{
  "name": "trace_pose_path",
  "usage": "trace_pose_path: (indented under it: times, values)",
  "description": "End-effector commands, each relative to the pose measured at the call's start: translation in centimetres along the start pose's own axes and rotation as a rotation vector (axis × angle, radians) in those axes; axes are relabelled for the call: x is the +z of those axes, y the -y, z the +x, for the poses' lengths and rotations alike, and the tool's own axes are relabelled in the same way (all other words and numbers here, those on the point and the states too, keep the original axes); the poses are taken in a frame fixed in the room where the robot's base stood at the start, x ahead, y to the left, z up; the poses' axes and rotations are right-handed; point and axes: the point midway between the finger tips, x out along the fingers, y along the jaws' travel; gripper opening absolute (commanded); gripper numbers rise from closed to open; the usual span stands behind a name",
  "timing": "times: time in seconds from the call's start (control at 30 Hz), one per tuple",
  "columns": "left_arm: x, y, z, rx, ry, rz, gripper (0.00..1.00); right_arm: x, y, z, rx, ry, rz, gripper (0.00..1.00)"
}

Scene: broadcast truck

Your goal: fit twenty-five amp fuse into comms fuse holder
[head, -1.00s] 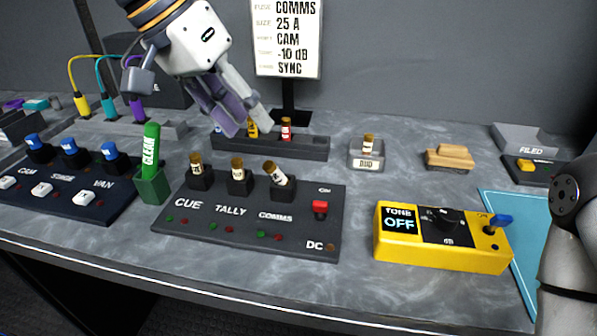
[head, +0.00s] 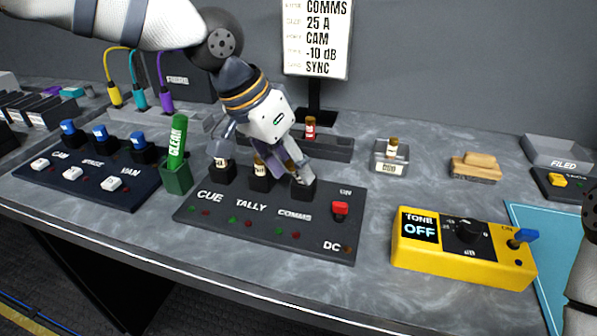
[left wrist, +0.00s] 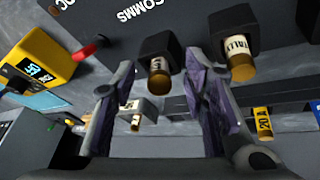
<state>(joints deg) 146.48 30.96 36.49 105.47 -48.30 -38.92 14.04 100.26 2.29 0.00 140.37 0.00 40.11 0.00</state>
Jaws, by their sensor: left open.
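My left gripper (head: 294,176) is open at the COMMS fuse holder (head: 301,190) on the dark fuse panel (head: 215,208). In the left wrist view, a brown-capped fuse (left wrist: 158,78) stands in that holder (left wrist: 157,44), between the open fingers; in the head view the gripper hides it. The TALLY holder (head: 262,184) and CUE holder (head: 222,173) also carry fuses, partly covered by the gripper. In the rack (head: 335,148) behind, a red fuse (head: 310,128) shows. A yellow fuse marked 20 A (left wrist: 263,122) shows in the left wrist view. My right gripper is out of view.
A DUD holder (head: 388,165) with a fuse in it stands right of the rack. A yellow tone box (head: 462,262) sits front right. A green CLEAN pen (head: 177,140) stands left of the panel. The sign (head: 317,45) reads COMMS, 25 A.

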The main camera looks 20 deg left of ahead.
Motion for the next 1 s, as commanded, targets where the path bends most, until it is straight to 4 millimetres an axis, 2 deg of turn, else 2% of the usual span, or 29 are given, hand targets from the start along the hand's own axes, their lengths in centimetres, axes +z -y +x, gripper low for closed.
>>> trace_pose_path:
  times: [0.07, 0.23, 0.67, 0.77, 0.87, 1.0]
  values:
    - [0.0, 0.0, 0.0, 0.0, 0.0, 0.0, 0.38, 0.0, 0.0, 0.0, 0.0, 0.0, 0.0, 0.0]
    - [0.0, 0.0, 0.0, 0.0, 0.001, -0.001, 0.0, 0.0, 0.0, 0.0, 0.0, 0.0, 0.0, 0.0]
    - [-0.2, -0.1, -0.6, 0.0, 0.0, -0.002, 0.0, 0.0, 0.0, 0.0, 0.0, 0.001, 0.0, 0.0]
    - [-0.8, -0.2, -1.8, -0.001, -0.001, -0.002, 0.0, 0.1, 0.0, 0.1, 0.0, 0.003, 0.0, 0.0]
    - [-1.0, -0.8, -4.1, 0.0, -0.003, 0.0, 0.0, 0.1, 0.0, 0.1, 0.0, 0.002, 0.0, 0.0]
    - [0.5, -2.1, -8.9, -0.002, -0.008, 0.002, 0.0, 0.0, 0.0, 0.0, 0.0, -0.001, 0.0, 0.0]
